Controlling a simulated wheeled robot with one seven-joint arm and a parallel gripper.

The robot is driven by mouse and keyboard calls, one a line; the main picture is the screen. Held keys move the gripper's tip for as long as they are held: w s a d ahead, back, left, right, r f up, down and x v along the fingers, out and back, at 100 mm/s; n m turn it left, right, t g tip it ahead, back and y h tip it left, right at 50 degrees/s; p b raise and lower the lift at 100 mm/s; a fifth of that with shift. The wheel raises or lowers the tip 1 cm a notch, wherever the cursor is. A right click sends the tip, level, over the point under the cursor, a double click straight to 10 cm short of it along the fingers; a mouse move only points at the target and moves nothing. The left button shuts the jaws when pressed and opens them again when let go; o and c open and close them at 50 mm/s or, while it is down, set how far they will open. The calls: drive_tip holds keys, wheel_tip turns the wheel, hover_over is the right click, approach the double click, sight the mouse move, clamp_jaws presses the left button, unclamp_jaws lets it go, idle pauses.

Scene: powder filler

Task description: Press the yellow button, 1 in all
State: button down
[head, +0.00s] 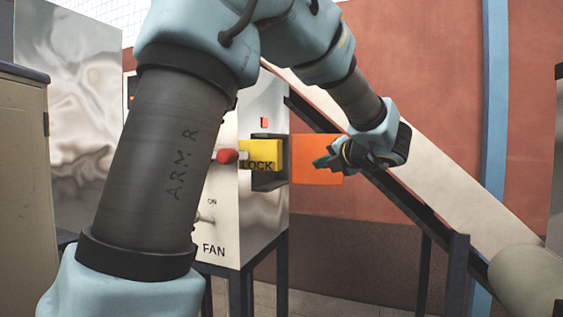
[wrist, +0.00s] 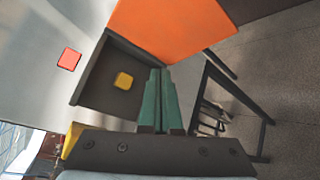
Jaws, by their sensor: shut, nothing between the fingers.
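The yellow button (wrist: 123,81) is a small rounded square inside a dark, shallow housing (wrist: 96,98) on the metal cabinet, in the wrist view. I cannot make it out in the head view, where a yellow block marked LOCK (head: 262,157) stands in front of the housing. My gripper (wrist: 156,72) has its green fingers together and empty. In the wrist view the fingertips appear just right of the button, over the housing's edge; a gap to it shows. In the head view my gripper (head: 323,161) is right of the cabinet, in front of an orange panel (head: 309,171).
The orange panel (wrist: 172,28) adjoins the housing's far side in the wrist view. A red square button (wrist: 69,59) is on the cabinet face. A red knob (head: 227,156) and a FAN switch (head: 205,218) are on the cabinet's front. A sloping chute (head: 455,190) runs behind my gripper.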

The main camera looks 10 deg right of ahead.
drive_tip(key=shift+d+r, duration=0.1)
idle(0.3)
drive_tip(key=w+a+b, duration=0.2)
drive_tip(key=w+a, duration=0.2)
drive_tip(key=a, duration=0.3)
drive_tip(key=shift+w+a, duration=0.15)
drive_tip(key=shift+a, duration=0.25)
drive_tip(key=shift+a, duration=0.1)
idle(1.8)
drive_tip(key=shift+w+a, duration=0.2)
drive_tip(key=shift+a, duration=0.1)
